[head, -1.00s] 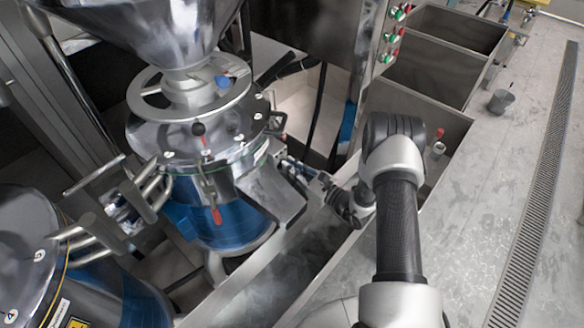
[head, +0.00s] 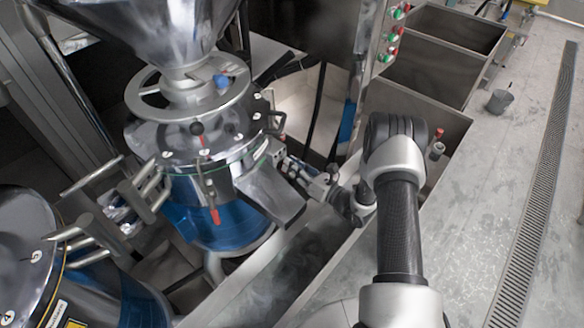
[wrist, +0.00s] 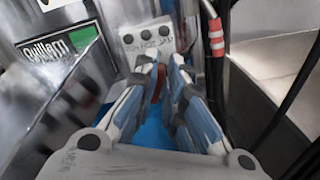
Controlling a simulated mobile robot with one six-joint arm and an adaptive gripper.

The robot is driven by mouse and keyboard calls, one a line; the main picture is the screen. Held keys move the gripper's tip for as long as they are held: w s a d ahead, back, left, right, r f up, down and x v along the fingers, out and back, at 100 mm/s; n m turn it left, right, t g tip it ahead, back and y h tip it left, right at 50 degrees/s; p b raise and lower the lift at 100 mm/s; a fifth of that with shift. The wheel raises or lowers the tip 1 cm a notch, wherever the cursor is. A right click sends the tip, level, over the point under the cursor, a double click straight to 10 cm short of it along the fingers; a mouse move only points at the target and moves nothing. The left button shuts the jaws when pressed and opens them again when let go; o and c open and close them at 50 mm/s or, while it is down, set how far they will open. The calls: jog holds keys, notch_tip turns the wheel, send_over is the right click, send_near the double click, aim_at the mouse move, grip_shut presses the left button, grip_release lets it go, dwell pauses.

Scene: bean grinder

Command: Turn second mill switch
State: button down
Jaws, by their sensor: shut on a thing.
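The near mill (head: 215,190) is a steel and blue drum under a shiny hopper, at left centre in the head view. My gripper (head: 283,163) reaches its right side, at the end of my arm. In the wrist view my two blue-grey fingers (wrist: 165,78) are closed in together just in front of a bolted metal plate (wrist: 147,38) on the mill. A small reddish part (wrist: 157,84), apparently the mill switch, shows between them. The fingers hide most of it, so its turn angle cannot be told.
A second blue and steel drum (head: 28,240) stands at lower left. A control panel with green and red buttons (head: 392,35) is at the top. Black cables (wrist: 275,110) hang right of my fingers. Steel bins (head: 450,65) and a grey cup (head: 500,101) are at right.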

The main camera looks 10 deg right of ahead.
jog(key=m, duration=0.4)
jog(key=f+m, duration=0.1)
jog(key=m, duration=0.7)
jog(key=shift+w+d+f+m+b, duration=0.25)
jog(key=shift+d+f+m+b, duration=0.05)
jog(key=shift+d+f+b, duration=0.1)
dwell(0.3)
jog(key=c, duration=1.7)
grip_release()
jog(key=shift+r, duration=0.1)
jog(key=v, duration=1.2)
